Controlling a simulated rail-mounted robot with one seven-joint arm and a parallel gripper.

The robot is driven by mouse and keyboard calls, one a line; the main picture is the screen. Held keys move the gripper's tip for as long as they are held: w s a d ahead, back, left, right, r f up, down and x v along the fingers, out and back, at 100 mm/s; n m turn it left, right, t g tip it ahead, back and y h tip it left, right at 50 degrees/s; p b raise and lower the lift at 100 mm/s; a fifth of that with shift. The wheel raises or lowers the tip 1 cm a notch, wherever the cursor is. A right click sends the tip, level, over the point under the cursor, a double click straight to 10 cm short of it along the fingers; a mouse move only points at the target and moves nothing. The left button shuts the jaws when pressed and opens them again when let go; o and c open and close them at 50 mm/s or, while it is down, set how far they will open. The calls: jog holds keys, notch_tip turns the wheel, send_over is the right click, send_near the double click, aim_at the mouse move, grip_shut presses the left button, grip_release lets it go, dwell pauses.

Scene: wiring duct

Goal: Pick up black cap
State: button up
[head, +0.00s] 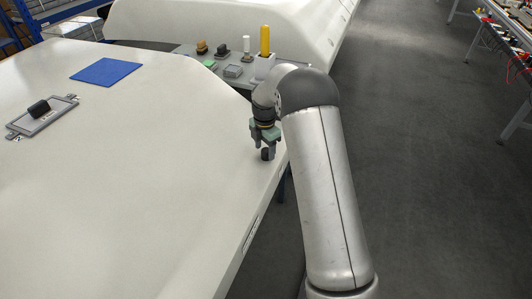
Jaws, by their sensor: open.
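My gripper (264,146) points down over the white table near its right edge. A small dark cylinder-like piece, seemingly the black cap (267,155), stands right below and between the fingertips. The fingers are open, and I cannot tell whether they touch it. Another black piece (38,108) lies on a grey metal plate (52,116) at the far left, well away from my gripper.
A blue mat (106,71) lies at the table's back. Behind my gripper, a grey shelf holds several small parts, among them a yellow cylinder (265,41) and a white holder. The middle and front of the white table (130,200) are clear.

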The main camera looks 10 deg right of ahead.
jog(key=shift+f, duration=0.95)
jog(key=shift+c, duration=0.4)
jog(key=c, duration=0.9)
jog(key=shift+r, duration=0.1)
